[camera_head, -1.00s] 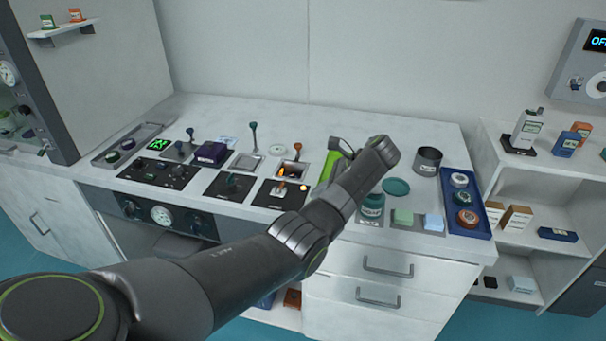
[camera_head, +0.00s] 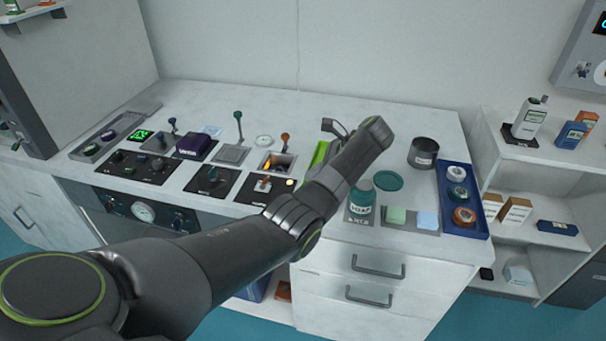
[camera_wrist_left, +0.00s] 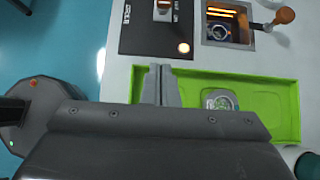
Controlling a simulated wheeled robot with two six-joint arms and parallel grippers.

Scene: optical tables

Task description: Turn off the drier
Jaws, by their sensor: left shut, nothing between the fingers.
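What looks like the drier is a recessed well (camera_head: 278,163) with glowing orange bars; they also show in the left wrist view (camera_wrist_left: 230,22). An orange-knobbed lever (camera_head: 285,142) rises at its back edge; its knob shows in the wrist view (camera_wrist_left: 285,16). The lamp glows in the wrist view (camera_wrist_left: 184,47). My left gripper (camera_wrist_left: 160,84) is shut and empty above the green tray's left end, apart from the panel. My forearm hides it in the head view.
The green tray (camera_wrist_left: 270,95) holds a round clear item (camera_wrist_left: 220,100). A green bottle (camera_head: 362,203), a dark metal cup (camera_head: 423,153) and a blue tray (camera_head: 447,198) stand right of my arm. Other levers (camera_head: 239,125) and dark panels (camera_head: 139,166) fill the left bench.

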